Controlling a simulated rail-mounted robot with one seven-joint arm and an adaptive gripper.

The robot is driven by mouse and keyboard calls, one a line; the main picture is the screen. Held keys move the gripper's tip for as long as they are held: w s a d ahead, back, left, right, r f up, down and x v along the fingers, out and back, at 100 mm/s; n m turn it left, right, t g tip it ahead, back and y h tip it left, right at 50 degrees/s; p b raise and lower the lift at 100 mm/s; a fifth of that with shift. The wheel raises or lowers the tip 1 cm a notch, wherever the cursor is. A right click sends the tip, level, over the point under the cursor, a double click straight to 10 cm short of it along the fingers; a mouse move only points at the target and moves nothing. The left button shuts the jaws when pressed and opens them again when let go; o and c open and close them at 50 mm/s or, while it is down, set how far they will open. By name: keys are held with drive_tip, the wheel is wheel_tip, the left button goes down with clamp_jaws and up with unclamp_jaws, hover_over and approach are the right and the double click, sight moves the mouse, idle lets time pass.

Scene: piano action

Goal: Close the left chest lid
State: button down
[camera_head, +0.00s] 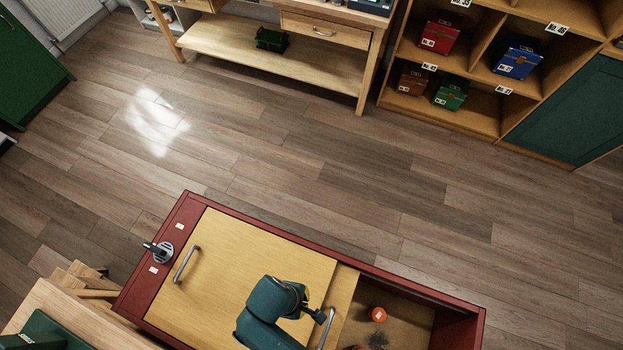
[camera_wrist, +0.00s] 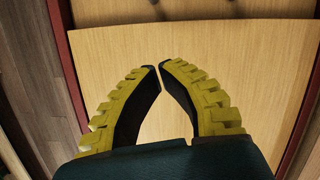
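The red chest (camera_head: 164,292) stands low in the head view. A pale wooden lid panel (camera_head: 235,250) covers its left part, with a metal handle (camera_head: 187,264) near the left end. Another handle (camera_head: 327,328) shows at the panel's right side, beside a narrower wooden strip (camera_head: 345,300). The right part of the chest is open. My gripper (camera_wrist: 160,67) is over pale wood in the wrist view. Its yellow-padded fingers almost meet at the tips, with nothing visible between them. In the head view my arm hides part of the lid, and the fingers are hard to make out.
An orange round object (camera_head: 378,314) and a dark object (camera_head: 378,339) lie in the open compartment. A dark lever on a round metal mount (camera_head: 161,251) stands at the chest's left end. A workbench (camera_head: 270,62) and shelves with small boxes (camera_head: 440,36) are behind; floor between is clear.

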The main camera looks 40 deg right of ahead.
sight(311, 302)
drive_tip(key=b+x, duration=0.2)
drive_tip(key=x, duration=0.7)
drive_tip(key=shift+w+f, duration=0.1)
drive_tip(key=shift+f, duration=0.35)
drive_tip(key=shift+s+d+r, duration=0.2)
drive_tip(key=shift+s+d, duration=1.05)
drive_tip(key=shift+s, duration=0.2)
drive_tip(key=shift+s+p, duration=0.1)
drive_tip(key=shift+p, duration=0.2)
